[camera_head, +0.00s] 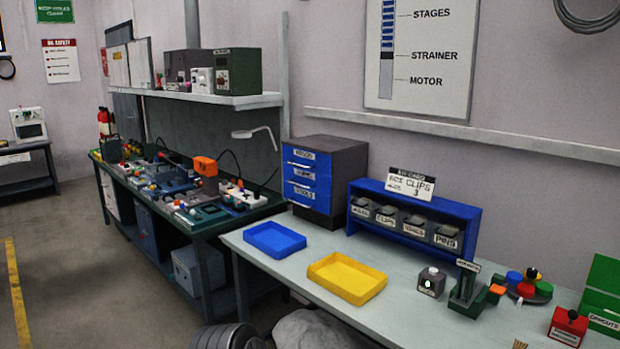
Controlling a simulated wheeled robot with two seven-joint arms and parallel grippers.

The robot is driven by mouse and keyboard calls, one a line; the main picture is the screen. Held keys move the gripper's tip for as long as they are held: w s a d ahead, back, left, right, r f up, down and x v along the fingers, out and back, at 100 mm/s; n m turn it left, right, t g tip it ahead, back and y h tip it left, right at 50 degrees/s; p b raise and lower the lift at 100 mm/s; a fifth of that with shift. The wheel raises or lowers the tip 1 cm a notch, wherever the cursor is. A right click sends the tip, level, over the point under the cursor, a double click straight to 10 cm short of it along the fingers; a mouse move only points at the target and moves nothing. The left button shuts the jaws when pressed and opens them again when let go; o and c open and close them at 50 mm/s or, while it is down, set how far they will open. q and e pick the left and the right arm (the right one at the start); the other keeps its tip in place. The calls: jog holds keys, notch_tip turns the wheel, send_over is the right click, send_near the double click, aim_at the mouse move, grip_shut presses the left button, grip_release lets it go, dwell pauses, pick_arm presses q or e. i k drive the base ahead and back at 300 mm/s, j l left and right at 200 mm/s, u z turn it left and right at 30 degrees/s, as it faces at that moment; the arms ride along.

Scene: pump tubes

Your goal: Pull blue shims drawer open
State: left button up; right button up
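A dark grey cabinet (345,164) with several blue drawer fronts (303,171) stands at the back left of the near workbench, against the wall. Each blue front carries a small white label and a pale handle. The labels are too small to read surely, so I cannot tell which drawer is the shims drawer. The blue fronts look flush with the cabinet, with no drawer visibly pulled out.
On the workbench (400,315), a blue tray (274,239) lies in front of the cabinet and a yellow tray (346,278) lies nearer. A blue rack (460,212) of labelled bins stands right of the cabinet. A cluttered green bench (205,228) is at left.

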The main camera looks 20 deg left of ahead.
aim_at(300, 176)
jog(key=i+j+z, duration=0.2)
jog(key=j, duration=0.55)
jog(key=i+j+z, duration=0.15)
jog(key=j, duration=0.6)
jog(key=i+j+z, duration=0.2)
jog(key=j, duration=0.6)
jog(key=j+z, duration=0.15)
jog(key=j, duration=0.65)
jog(key=i, duration=0.05)
